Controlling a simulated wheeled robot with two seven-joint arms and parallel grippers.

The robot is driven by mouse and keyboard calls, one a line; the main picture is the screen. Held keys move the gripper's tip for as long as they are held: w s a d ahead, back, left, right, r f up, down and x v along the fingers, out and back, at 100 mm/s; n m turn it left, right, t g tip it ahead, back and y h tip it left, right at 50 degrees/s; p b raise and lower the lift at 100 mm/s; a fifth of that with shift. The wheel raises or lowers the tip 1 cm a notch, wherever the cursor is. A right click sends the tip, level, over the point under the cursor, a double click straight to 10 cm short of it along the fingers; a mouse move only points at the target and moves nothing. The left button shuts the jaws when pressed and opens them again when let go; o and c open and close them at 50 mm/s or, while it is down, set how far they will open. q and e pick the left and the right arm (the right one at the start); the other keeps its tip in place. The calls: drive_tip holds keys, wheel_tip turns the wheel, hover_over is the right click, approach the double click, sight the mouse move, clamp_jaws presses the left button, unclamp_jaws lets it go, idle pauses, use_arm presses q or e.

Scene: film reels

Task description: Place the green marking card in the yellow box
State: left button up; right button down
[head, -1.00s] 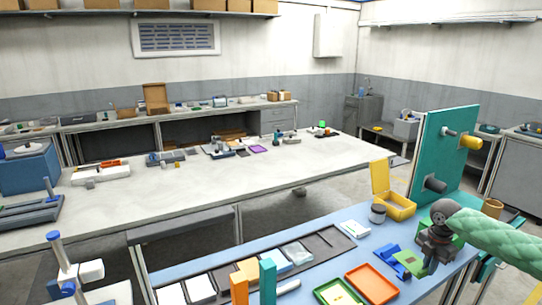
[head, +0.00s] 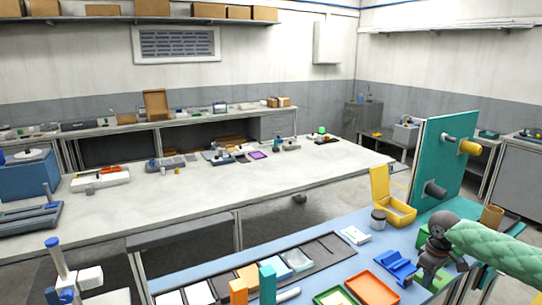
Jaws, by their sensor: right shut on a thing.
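The yellow box (head: 402,217) stands near the far edge of the blue-topped bench with its lid raised. My right gripper (head: 431,262) is dark grey on a pale green sleeved arm from the right. It is shut, low over the bench, to the right of the blue holder (head: 398,266) and nearer than the yellow box. Green shows at and under its fingers; this looks like the green marking card (head: 440,279), partly hidden by the gripper, and its outline is unclear. My left gripper is not in view.
A teal upright panel (head: 440,160) with pegs rises behind the gripper. An orange tray (head: 373,288) and a green tray (head: 336,297) lie in front.

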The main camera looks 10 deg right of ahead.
drive_tip(key=s+a+f+m, duration=0.2)
drive_tip(key=a, duration=0.7)
drive_tip(key=s+a+f+m, duration=0.1)
drive_tip(key=s+a+m, duration=0.1)
drive_tip(key=a, duration=0.7)
drive_tip(key=s+a+f+m, duration=0.2)
drive_tip(key=a, duration=0.7)
drive_tip(key=shift+f, duration=0.3)
drive_tip(key=shift+n, duration=0.5)
drive_tip(key=a, duration=0.4)
drive_tip(key=a+r, duration=0.1)
drive_tip(key=a, duration=0.1)
drive_tip(key=shift+a, duration=0.25)
drive_tip(key=shift+w+a+r, duration=0.1)
drive_tip(key=shift+w+r, duration=0.1)
drive_tip(key=shift+r, duration=0.05)
